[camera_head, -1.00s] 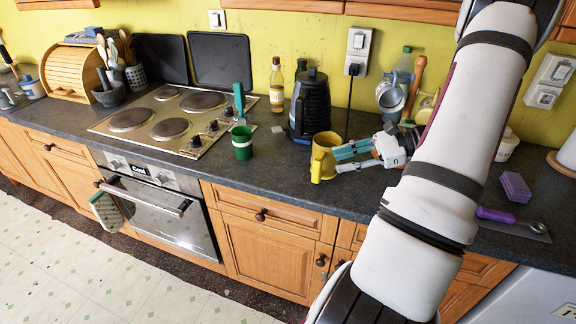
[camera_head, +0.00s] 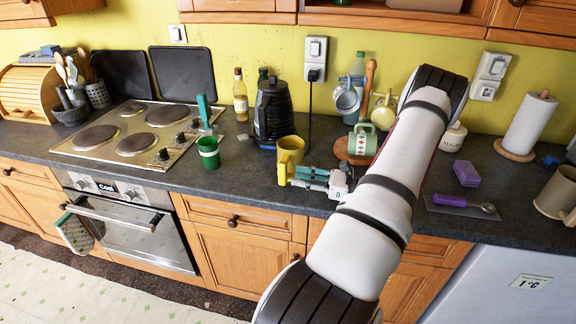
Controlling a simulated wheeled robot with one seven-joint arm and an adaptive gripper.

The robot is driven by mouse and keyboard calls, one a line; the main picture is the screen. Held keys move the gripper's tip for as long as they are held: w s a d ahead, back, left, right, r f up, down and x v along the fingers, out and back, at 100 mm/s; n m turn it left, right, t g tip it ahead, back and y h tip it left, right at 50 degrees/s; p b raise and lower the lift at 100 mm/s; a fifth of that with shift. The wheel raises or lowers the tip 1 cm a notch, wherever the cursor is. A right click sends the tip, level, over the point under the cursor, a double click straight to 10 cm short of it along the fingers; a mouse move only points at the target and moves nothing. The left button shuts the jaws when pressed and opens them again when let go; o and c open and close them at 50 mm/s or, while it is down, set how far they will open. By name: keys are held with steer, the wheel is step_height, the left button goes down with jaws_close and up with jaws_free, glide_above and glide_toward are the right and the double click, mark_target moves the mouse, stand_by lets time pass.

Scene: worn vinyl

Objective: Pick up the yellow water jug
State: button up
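The yellow water jug (camera_head: 291,150) stands upright on the dark worktop in the head view, just right of the black kettle. Its handle faces the front left. My gripper (camera_head: 296,177) is right in front of the jug, low over the worktop, with its teal fingers pointing left towards the handle. The two fingers show a gap between them, and nothing is seen gripped. The fingertips are very close to the jug's lower front; whether they touch it cannot be told.
The black kettle (camera_head: 272,112) is close behind and left of the jug. A green-and-white mug (camera_head: 363,139) is behind my gripper. A purple sponge (camera_head: 466,173) and a purple-handled tool (camera_head: 462,203) lie right.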

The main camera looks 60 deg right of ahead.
mark_target(282, 173)
steer(key=shift+p+x, duration=0.75)
steer(key=shift+x, duration=2.4)
steer(key=shift+w+r, duration=0.1)
steer(key=shift+r, duration=0.05)
jaws_close()
steer(key=shift+d, duration=0.1)
